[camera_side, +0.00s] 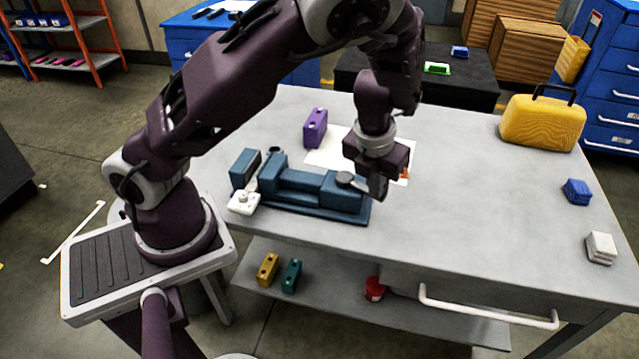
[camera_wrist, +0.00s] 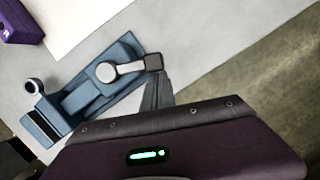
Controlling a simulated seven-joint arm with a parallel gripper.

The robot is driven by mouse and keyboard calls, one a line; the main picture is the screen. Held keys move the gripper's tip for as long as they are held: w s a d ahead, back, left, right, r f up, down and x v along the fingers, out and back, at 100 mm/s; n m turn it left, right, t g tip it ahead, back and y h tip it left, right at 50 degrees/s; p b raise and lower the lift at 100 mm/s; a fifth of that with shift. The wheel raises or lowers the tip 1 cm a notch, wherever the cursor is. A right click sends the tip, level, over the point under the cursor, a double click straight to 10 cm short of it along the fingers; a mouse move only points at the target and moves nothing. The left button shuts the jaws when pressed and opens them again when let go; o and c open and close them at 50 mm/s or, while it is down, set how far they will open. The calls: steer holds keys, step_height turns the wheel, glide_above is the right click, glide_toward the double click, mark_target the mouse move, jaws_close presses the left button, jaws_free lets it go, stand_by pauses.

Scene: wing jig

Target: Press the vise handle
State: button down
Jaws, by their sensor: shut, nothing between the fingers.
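The blue vise (camera_side: 320,205) lies on the grey table near its front edge, and it also shows in the wrist view (camera_wrist: 76,103). Its handle (camera_wrist: 130,67) is a grey lever with a round hub and a dark block at its right end. In the side view, the handle's hub (camera_side: 345,179) shows at the right end of the vise, and the rest is partly hidden by my gripper. My gripper (camera_side: 378,190) is shut and empty, pointing down. In the wrist view, its fingertips (camera_wrist: 157,82) are right at the dark end of the handle; I cannot tell whether they touch.
A purple block (camera_side: 315,127) and a white sheet (camera_side: 328,152) lie behind the vise. A white piece (camera_side: 244,201) sits at the vise's left end. A yellow case (camera_side: 541,122), a blue block (camera_side: 577,191) and a white block (camera_side: 600,247) are on the right. The table's middle right is clear.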

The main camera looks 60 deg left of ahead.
steer(key=shift+w+a+n, duration=0.25)
steer(key=shift+w+n, duration=0.45)
steer(key=shift+w, duration=0.55)
steer(key=shift+w+a, duration=0.1)
steer(key=shift+w, duration=0.05)
steer(key=s+d+r, duration=0.4)
steer(key=s+r, duration=0.1)
steer(key=r, duration=0.4)
steer(key=shift+s+r, duration=0.35)
